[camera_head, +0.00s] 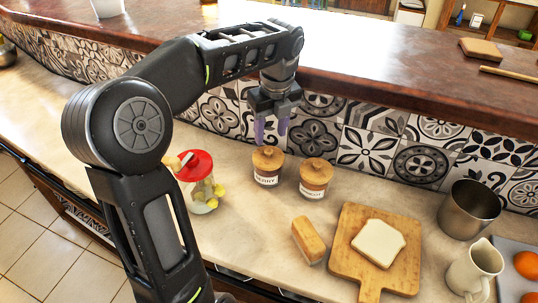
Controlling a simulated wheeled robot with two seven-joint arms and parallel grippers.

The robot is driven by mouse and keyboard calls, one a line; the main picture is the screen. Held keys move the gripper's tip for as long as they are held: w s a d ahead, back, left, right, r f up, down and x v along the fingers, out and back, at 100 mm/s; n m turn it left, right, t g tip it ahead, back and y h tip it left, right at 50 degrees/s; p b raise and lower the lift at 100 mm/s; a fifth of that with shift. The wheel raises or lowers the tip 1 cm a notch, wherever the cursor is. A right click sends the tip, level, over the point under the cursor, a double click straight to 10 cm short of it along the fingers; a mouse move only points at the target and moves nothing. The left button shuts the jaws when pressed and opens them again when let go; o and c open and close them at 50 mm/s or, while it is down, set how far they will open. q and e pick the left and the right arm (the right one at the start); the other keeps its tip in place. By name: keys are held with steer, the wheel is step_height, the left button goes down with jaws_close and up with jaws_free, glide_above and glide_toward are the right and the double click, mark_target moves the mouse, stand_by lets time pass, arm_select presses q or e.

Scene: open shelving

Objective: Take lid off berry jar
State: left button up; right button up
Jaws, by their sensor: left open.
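Two small brown jars with knobbed wooden lids and white labels stand upright side by side on the counter. The left jar (266,180) has its lid (268,157) on. The right jar (313,191) also has its lid (316,172) on. The labels are too small to read surely, so I cannot tell which is the berry jar. My left gripper (271,131) points down with its purple fingers apart and empty. In the picture it is just above the left jar's lid, apart from it. My right gripper is not in view.
A bread loaf (308,240), a cutting board (345,262) with a bread slice (378,243), a metal cup (469,209) and a cream pitcher (474,270) stand right. A tiled wall (365,160) rises behind the jars.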

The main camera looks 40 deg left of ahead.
mark_target(268, 150)
arm_select(q)
steer(key=shift+f, duration=0.2)
steer(key=shift+a+f+p, duration=0.15)
steer(key=shift+f, duration=1.15)
steer(key=shift+a+f+p, duration=0.15)
steer(key=shift+f, duration=1.15)
jaws_close()
